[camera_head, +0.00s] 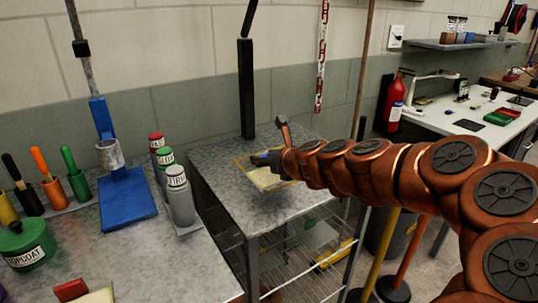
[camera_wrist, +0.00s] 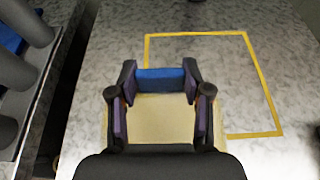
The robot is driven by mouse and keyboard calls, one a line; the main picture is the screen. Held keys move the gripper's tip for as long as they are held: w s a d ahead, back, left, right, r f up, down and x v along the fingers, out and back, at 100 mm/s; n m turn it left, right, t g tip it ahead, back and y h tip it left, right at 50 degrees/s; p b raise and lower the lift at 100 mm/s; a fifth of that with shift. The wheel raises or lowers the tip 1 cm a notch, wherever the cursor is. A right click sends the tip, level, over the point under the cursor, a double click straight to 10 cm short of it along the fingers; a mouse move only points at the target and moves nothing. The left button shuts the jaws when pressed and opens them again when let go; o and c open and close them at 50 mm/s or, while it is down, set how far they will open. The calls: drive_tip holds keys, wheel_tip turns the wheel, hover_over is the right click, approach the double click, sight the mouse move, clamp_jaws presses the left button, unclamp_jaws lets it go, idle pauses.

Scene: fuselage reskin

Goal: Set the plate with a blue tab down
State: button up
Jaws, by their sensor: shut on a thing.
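The plate (camera_wrist: 160,112) is pale yellow-tan with a blue tab (camera_wrist: 160,79) along its far edge in the wrist view. My gripper (camera_wrist: 161,85) is shut on the tab, one finger at each side. The plate (camera_head: 266,180) also shows in the head view, over the grey speckled table (camera_head: 223,153), with part of it hidden by my gripper (camera_head: 268,160). A yellow outlined rectangle (camera_wrist: 254,70) is marked on the table; the plate overlaps its left part and extends toward the near side. I cannot tell whether the plate touches the table.
A black post (camera_head: 246,90) stands at the table's back. Left of it, a bench (camera_head: 150,255) holds several labelled bottles (camera_head: 178,190), a blue stand (camera_head: 126,198) and handled tools. A red extinguisher (camera_head: 394,100) and a white desk (camera_head: 465,112) are at the right.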

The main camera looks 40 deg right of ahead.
drive_tip(key=w+d, duration=0.4)
drive_tip(key=d, duration=0.1)
drive_tip(key=w+d+f, duration=0.1)
drive_tip(key=w+d, duration=0.1)
drive_tip(key=shift+w+d, duration=0.3)
drive_tip(key=shift+w, duration=0.05)
drive_tip(key=shift+f, duration=1.7)
drive_tip(key=shift+f, duration=0.15)
drive_tip(key=o, duration=1.2)
drive_tip(key=shift+o, duration=0.2)
drive_tip(key=shift+s+r, duration=0.4)
drive_tip(key=shift+s, duration=0.05)
drive_tip(key=shift+b+v, duration=0.3)
drive_tip(key=shift+v, duration=5.3)
drive_tip(key=shift+f, duration=0.1)
